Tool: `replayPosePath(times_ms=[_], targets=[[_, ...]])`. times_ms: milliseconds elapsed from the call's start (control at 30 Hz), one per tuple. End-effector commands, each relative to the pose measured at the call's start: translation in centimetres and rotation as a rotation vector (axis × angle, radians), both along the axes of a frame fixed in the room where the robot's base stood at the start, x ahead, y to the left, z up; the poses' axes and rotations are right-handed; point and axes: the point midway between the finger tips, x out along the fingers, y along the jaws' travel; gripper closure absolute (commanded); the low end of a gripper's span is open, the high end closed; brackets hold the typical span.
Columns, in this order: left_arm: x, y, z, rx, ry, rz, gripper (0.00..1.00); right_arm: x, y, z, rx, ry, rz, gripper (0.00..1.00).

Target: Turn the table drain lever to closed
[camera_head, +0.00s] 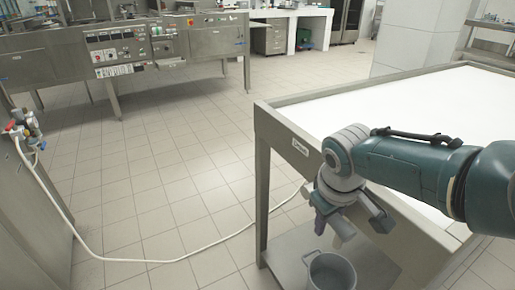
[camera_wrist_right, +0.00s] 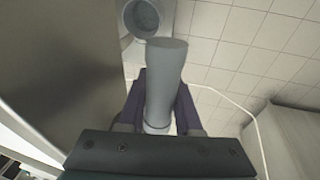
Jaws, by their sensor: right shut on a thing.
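The drain lever shows as a grey cylindrical handle (camera_wrist_right: 165,75) between the two fingers of my right gripper (camera_wrist_right: 161,110) in the right wrist view. In the head view my right gripper (camera_head: 345,222) is at the front side of the table (camera_head: 440,95), below its rim, shut on the light grey handle (camera_head: 343,230). The gripper and wrist hide the lever's base and the drain valve. I cannot tell from the frames whether the drain is open or closed. My left gripper is in neither view.
A grey bucket (camera_head: 330,273) stands under the table, below the gripper; it also shows in the right wrist view (camera_wrist_right: 149,17). A pale hose (camera_head: 190,257) runs along the tiled floor. A panelled machine (camera_head: 125,50) stands at the back left. Open floor lies left of the table.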

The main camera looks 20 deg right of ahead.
Motion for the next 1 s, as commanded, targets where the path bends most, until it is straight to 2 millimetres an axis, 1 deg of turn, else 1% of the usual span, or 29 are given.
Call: replayPosePath(times_ms=[100, 333, 867, 900, 1000], targets=[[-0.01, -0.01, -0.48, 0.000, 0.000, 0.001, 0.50, -0.09, 0.03, 0.27, -0.004, 0.058, 0.000, 1.00], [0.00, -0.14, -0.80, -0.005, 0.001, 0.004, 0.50, -0.43, -0.04, 0.66, -0.010, 0.129, 0.000, 1.00], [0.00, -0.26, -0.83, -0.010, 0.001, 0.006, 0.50, -0.58, -0.05, 0.83, -0.012, 0.150, 0.000, 1.00], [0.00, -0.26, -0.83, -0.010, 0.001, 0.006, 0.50, -0.58, -0.05, 0.83, -0.012, 0.150, 0.000, 0.62], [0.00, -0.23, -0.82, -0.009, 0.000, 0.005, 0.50, -0.55, -0.05, 0.83, -0.012, 0.149, 0.000, 0.51]])
